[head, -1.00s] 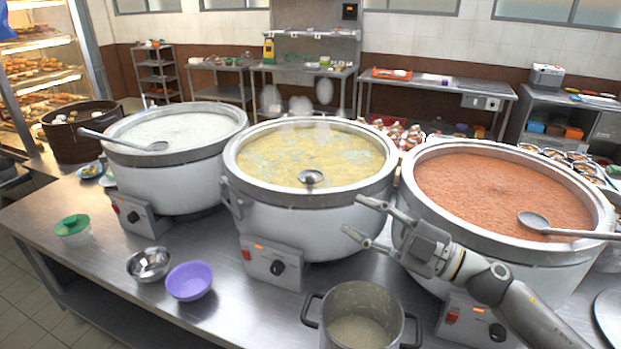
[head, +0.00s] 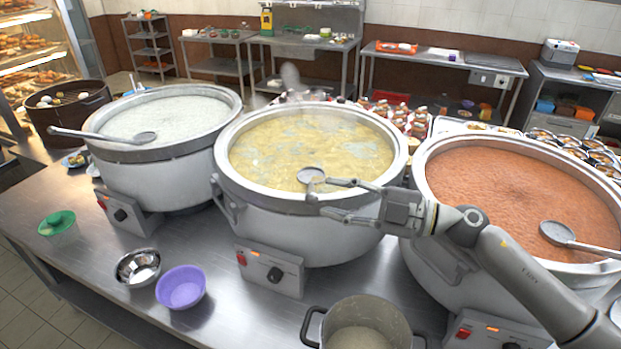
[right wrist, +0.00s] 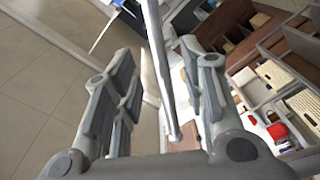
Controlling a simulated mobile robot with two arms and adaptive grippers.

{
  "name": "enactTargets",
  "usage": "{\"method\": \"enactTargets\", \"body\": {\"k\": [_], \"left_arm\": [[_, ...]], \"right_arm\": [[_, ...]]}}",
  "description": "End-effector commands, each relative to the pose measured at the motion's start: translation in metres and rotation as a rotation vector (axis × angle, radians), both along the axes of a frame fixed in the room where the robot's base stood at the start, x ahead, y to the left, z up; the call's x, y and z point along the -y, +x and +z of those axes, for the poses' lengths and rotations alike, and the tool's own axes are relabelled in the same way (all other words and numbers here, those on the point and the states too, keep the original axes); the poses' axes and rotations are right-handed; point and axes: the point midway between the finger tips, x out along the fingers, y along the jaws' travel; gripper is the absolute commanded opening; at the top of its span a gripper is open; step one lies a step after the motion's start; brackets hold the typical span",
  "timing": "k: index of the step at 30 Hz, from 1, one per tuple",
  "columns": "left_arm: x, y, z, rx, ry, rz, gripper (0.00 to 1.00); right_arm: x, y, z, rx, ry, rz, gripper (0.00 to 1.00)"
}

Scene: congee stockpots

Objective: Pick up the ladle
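The ladle (head: 311,176) in the middle pot of yellowish congee (head: 266,145) shows its round bowl near the pot's front rim. Its handle is hard to make out in the head view. My right gripper (head: 321,197) is at that front rim, fingers apart, its upper fingertip overlapping the ladle bowl in the picture. In the right wrist view a thin metal rod (right wrist: 160,70), seemingly the ladle's handle, runs between the spread fingers; I see no clear contact. Other ladles lie in the left white pot (head: 146,138) and the right red-brown pot (head: 557,232). My left gripper is out of view.
A grey two-handled cooking pot (head: 362,310) stands in front of the middle stockpot. The right stockpot is close beside my right arm.

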Motion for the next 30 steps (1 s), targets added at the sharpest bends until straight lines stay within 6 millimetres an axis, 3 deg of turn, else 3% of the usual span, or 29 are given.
{"method": "enactTargets", "body": {"k": [4, 12, 24, 30], "left_arm": [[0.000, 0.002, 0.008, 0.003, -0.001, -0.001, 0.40], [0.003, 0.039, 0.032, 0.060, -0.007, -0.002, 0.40], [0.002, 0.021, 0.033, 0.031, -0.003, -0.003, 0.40], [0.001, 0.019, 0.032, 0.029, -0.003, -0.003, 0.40]], "right_arm": [[-0.010, 0.001, 0.004, -0.001, 0.001, 0.001, 0.39], [-0.044, 0.006, 0.008, -0.002, 0.002, 0.000, 0.39], [-0.054, 0.010, 0.005, 0.000, 0.000, -0.002, 0.39], [-0.054, 0.010, 0.005, 0.000, 0.000, -0.002, 0.13]]}}
